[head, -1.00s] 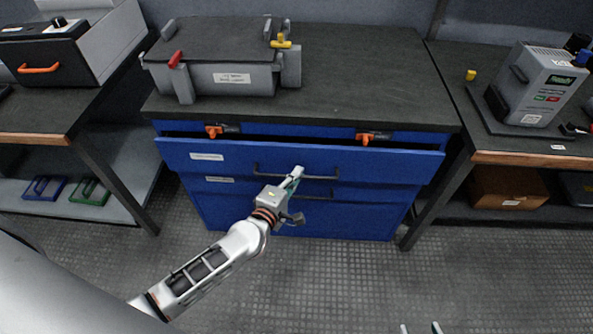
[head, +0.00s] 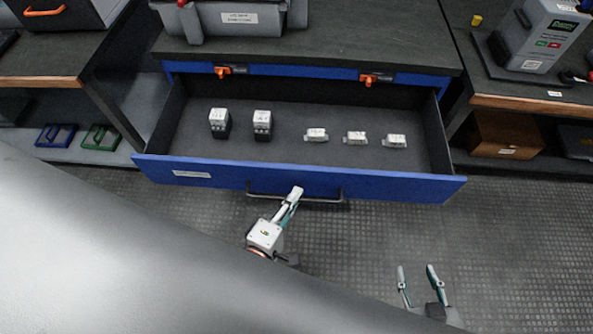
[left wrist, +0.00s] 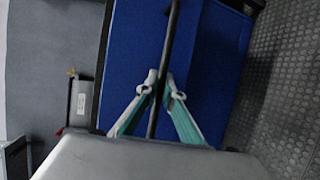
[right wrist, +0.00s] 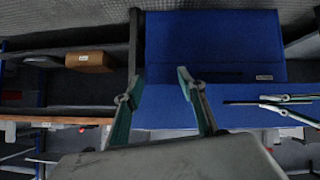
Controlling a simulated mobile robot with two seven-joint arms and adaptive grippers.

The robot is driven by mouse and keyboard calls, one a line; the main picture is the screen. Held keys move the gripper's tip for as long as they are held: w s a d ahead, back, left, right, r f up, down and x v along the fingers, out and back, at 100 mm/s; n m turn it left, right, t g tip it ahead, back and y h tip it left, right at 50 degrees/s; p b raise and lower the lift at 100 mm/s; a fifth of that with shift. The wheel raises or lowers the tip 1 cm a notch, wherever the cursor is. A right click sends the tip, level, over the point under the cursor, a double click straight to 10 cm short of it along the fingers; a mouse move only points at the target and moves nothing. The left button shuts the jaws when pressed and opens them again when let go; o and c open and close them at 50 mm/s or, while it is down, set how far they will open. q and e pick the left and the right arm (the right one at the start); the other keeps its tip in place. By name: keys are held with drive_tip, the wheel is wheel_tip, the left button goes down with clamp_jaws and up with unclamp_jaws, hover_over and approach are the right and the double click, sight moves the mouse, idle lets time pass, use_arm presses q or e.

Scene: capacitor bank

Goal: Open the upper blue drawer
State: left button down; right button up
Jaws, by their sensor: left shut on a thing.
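The upper blue drawer (head: 300,178) is pulled well out of the blue cabinet in the head view. Several small pale parts lie inside on its dark floor, two of them upright at the left. Its dark bar handle (head: 325,199) runs along the front. My left gripper (head: 295,193) is shut on this handle left of its middle; the left wrist view shows the bar (left wrist: 172,45) between the two fingertips (left wrist: 160,88). My right gripper (head: 418,272) is open and empty, low in front of the drawer's right part. It is apart from the drawer.
A grey case (head: 235,22) stands on the dark cabinet top. Orange latches (head: 222,71) sit above the drawer. A grey device (head: 545,38) stands on the right bench, with a brown box (head: 505,134) below. The floor right of my right gripper is clear.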

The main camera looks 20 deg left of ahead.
use_arm(q)
drive_tip(key=s+d, duration=0.2)
drive_tip(key=s, duration=0.5)
drive_tip(key=shift+s, duration=0.4)
drive_tip(key=shift+d, duration=0.1)
drive_tip(key=c, duration=2.2)
unclamp_jaws()
drive_tip(key=shift+o, duration=0.2)
drive_tip(key=shift+s, duration=0.1)
drive_tip(key=d+v, duration=0.1)
drive_tip(key=v, duration=0.6)
drive_tip(key=shift+s+a, duration=0.2)
drive_tip(key=shift+a, duration=0.25)
